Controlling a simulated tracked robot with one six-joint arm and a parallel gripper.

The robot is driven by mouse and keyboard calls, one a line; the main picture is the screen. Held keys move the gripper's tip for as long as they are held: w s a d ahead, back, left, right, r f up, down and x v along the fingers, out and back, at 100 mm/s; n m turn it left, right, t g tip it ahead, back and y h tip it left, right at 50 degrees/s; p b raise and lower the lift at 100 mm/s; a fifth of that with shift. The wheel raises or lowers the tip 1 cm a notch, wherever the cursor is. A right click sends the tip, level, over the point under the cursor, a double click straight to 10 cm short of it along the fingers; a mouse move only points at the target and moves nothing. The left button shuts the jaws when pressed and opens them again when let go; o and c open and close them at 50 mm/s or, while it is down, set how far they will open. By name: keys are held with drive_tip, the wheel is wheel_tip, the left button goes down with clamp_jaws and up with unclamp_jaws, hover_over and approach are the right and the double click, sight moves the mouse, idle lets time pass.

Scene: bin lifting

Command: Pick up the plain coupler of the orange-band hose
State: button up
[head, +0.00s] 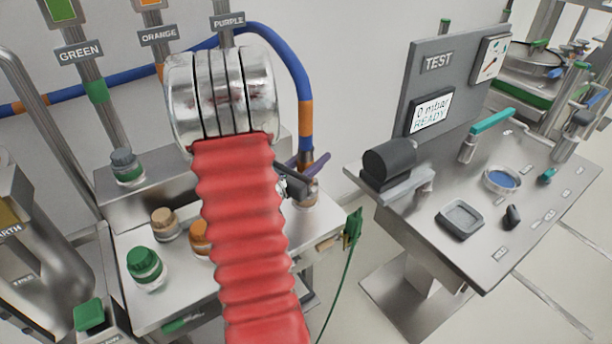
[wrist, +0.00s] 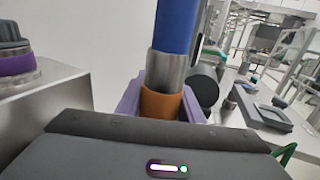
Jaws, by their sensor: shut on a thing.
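The blue hose (head: 292,62) comes down from the back wall behind my arm and carries an orange band (head: 306,118). In the wrist view its blue end (wrist: 176,25) runs down into a silver metal sleeve (wrist: 168,70), with an orange ring (wrist: 165,104) below it. My gripper (head: 308,163) has purple fingers, one on each side of this end, which stands nearly upright. It is shut on the hose's coupler. The coupler's lower part is hidden by the gripper body in the wrist view and by my arm in the head view.
A test panel (head: 440,85) and table hold a black cylinder (head: 388,162), tray (head: 460,218) and blue-centred ring (head: 502,180) at right. Green-capped (head: 145,264) and tan (head: 165,224) fittings stand at left. A purple-banded fitting (wrist: 18,68) is close left. A green cable (head: 340,270) hangs centrally.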

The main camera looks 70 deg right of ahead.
clamp_jaws()
drive_tip(key=shift+r, duration=0.2)
wheel_tip(320, 180, up, 10)
drive_tip(key=shift+f, duration=0.15)
idle(0.3)
idle(1.0)
